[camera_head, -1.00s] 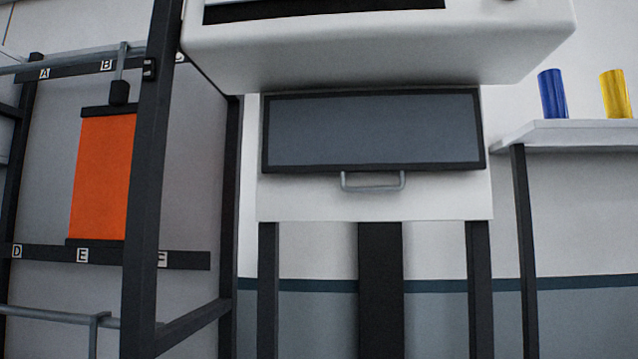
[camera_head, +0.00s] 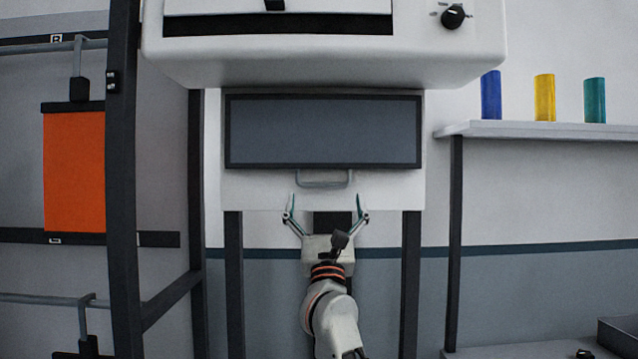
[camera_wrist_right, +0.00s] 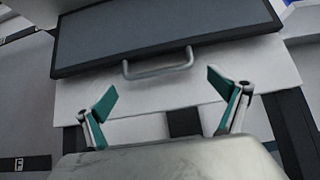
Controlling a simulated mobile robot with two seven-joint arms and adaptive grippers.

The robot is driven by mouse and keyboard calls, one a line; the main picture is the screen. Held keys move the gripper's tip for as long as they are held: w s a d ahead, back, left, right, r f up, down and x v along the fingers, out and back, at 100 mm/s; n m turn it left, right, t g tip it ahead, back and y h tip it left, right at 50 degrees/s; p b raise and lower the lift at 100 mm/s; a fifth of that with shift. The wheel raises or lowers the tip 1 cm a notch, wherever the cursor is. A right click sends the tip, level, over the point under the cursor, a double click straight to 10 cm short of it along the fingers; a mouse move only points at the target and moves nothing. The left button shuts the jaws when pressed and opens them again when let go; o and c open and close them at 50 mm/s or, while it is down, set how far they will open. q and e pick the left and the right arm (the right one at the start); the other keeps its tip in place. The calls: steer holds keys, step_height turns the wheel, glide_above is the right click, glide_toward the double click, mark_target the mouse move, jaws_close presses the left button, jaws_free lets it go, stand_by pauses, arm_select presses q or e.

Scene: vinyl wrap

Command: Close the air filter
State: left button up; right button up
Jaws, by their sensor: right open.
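The air filter (camera_head: 323,132) is a dark grey panel in a black frame, set in the white front below the machine's overhanging body. A grey bar handle (camera_head: 324,184) hangs at its lower edge. My right gripper (camera_head: 326,203) is open and empty, just below the handle, with its fingers spread to either side. In the right wrist view the filter (camera_wrist_right: 160,30) and the handle (camera_wrist_right: 158,68) lie ahead of the open fingers (camera_wrist_right: 169,90), apart from them. My left gripper is not in view.
A dark upright post (camera_head: 124,180) and an orange sheet (camera_head: 74,170) on a rack stand at left. A shelf (camera_head: 560,131) with blue, yellow and teal rolls is at right. A black knob (camera_head: 453,16) sits on the machine's body. Dark legs flank my right arm.

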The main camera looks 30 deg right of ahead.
mark_target(325, 186)
steer(key=x, duration=0.5)
steer(key=shift+a, duration=0.1)
steer(key=shift+s, duration=0.1)
steer(key=c, duration=1.3)
steer(key=shift+o, duration=0.2)
